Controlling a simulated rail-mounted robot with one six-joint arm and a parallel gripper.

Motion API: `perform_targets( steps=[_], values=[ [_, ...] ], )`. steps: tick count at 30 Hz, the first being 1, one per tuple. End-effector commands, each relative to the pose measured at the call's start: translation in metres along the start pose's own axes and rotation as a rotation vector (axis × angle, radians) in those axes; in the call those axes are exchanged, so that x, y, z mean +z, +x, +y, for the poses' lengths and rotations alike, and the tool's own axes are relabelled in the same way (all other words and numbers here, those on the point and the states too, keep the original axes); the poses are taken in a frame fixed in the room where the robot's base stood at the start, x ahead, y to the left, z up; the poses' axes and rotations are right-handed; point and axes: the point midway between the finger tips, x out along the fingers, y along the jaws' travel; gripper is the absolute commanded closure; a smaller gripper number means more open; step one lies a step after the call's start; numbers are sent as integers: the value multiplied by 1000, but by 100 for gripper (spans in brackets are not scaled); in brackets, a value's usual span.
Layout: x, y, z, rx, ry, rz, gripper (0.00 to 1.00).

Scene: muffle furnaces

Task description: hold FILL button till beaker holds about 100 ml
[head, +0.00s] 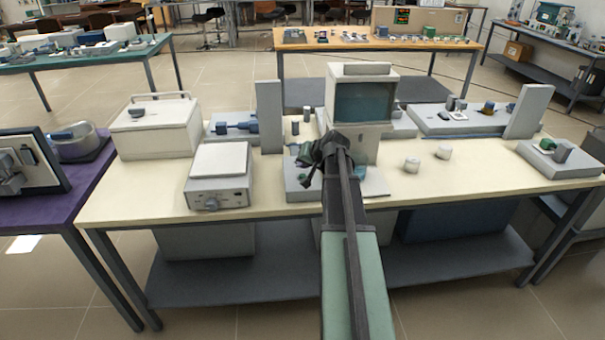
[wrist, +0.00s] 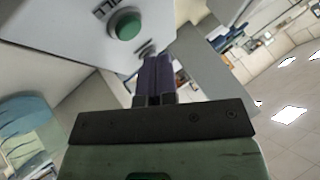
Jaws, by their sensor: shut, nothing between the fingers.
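A white dispenser with a blue-filled tank (head: 362,100) stands near the middle of the bench. I cannot tell whether the tips touch the panel. In the head view my gripper (head: 316,158) covers the dispenser's front. A rounded bluish shape (wrist: 30,120) is at lower left in the wrist view; I cannot tell whether it is the beaker.
A white box with a handle (head: 157,126) and a grey instrument with a knob (head: 218,176) stand to the left on the bench. Two small white pots (head: 428,158) stand right of the dispenser. The bench (head: 470,178) is clear at front right.

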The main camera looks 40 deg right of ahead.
Motion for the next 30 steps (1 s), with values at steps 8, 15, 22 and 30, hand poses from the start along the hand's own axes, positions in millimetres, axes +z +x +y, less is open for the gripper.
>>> perform_targets(
  steps=[8, 15, 22, 30],
  values=[
    [-18, -24, -18, 0, 0, 0, 100],
    [-20, -28, -20, 0, 0, 0, 100],
    [-20, -28, -20, 0, 0, 0, 100],
    [57, -49, -22, 125, -35, -242, 100]
  ],
)
